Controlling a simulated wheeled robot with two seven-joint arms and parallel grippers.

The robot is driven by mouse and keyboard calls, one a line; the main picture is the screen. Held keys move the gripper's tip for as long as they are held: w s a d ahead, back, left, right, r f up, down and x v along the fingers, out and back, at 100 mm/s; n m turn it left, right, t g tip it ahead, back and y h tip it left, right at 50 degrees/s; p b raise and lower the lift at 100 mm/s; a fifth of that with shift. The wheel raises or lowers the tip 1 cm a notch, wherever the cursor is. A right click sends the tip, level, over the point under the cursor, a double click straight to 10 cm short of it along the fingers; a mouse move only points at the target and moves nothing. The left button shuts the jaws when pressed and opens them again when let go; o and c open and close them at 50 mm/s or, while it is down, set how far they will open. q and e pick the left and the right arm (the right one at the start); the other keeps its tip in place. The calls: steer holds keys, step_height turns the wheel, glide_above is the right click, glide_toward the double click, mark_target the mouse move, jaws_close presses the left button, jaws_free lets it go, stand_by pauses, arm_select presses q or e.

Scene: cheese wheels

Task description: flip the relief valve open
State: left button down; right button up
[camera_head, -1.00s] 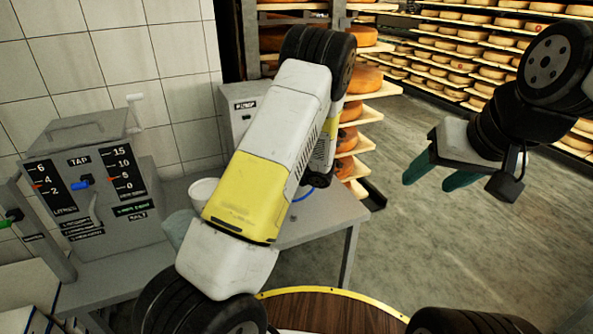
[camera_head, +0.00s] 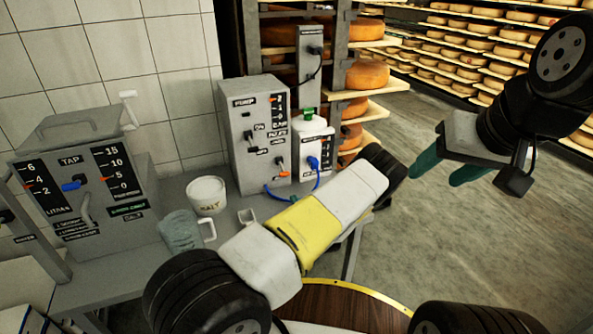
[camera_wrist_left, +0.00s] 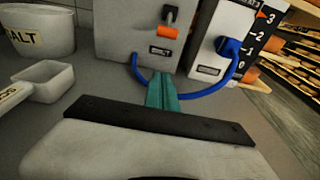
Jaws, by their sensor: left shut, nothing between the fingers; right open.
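The grey pump box (camera_head: 252,130) stands on the bench and carries small levers. A lever with an orange end (camera_head: 282,172) sits low on its front, and the left wrist view shows it close up (camera_wrist_left: 167,32) above a small label. The label is too small to read, so I cannot tell for sure which lever is the relief valve. My left gripper (camera_wrist_left: 163,80) is shut and empty, its teal fingers just below that orange lever and apart from it. In the head view my left arm hides this gripper. My right gripper (camera_head: 449,170) is open and empty, over the floor at right.
A box with a blue fitting (camera_head: 313,162) and a scale stands right of the pump box. A blue hose (camera_head: 283,199) loops between them, near my left fingers. A salt tub (camera_head: 206,196), a scoop (camera_head: 246,216) and a tap box (camera_head: 84,200) are further left.

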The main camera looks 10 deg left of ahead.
mark_target(283, 170)
arm_select(q)
steer(key=x, duration=1)
steer(key=shift+w+a, duration=0.1)
steer(key=shift+a, duration=0.1)
steer(key=r, duration=0.2)
steer(key=shift+s+d+r, duration=0.3)
steer(key=shift+d, duration=0.05)
steer(key=shift+s+r, duration=0.15)
steer(key=shift+r, duration=0.6)
